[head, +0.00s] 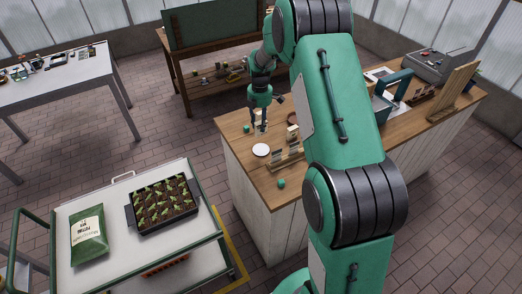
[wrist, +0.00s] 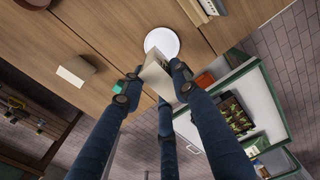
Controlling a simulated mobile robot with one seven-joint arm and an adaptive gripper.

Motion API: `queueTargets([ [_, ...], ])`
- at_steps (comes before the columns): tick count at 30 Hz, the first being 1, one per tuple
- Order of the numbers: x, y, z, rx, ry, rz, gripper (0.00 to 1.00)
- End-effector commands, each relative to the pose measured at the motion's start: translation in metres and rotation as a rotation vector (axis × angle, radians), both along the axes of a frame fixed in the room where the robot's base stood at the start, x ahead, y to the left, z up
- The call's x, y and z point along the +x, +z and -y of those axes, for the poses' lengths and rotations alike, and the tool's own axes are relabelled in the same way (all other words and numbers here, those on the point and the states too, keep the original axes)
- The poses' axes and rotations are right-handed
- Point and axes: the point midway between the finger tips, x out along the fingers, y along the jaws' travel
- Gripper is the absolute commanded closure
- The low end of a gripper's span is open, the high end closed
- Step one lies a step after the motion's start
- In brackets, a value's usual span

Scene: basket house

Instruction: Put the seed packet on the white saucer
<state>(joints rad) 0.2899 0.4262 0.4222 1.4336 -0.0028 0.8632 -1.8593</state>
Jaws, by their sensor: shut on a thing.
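My gripper (head: 260,127) is shut on a small pale seed packet (wrist: 156,77), which stands out between its fingers in the wrist view. In the head view the packet is small and partly covered by the fingers. The white saucer (head: 261,150) lies on the wooden counter, just in front of my gripper in the head view. In the wrist view the saucer (wrist: 162,41) shows just beyond the packet, which seems to overlap its near edge. I cannot tell the height of the packet above the counter.
A packet rack (head: 287,160) stands right of the saucer. Small green objects (head: 281,183) lie near the counter edge. Another pale box or packet (wrist: 76,70) is on the counter. A cart (head: 122,200) with a seedling tray (head: 162,204) and green bag (head: 89,236) stands left.

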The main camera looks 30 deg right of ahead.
Motion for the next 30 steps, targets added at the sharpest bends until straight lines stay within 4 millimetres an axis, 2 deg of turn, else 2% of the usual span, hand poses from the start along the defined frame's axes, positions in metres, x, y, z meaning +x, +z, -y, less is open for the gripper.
queueTargets([
  [11,0.000,-0.004,0.000,0.000,0.000,-0.001,0.88],
  [24,0.000,-0.057,0.000,0.000,0.000,-0.001,0.88],
  [30,0.000,-0.063,0.000,0.000,0.000,0.001,0.88],
])
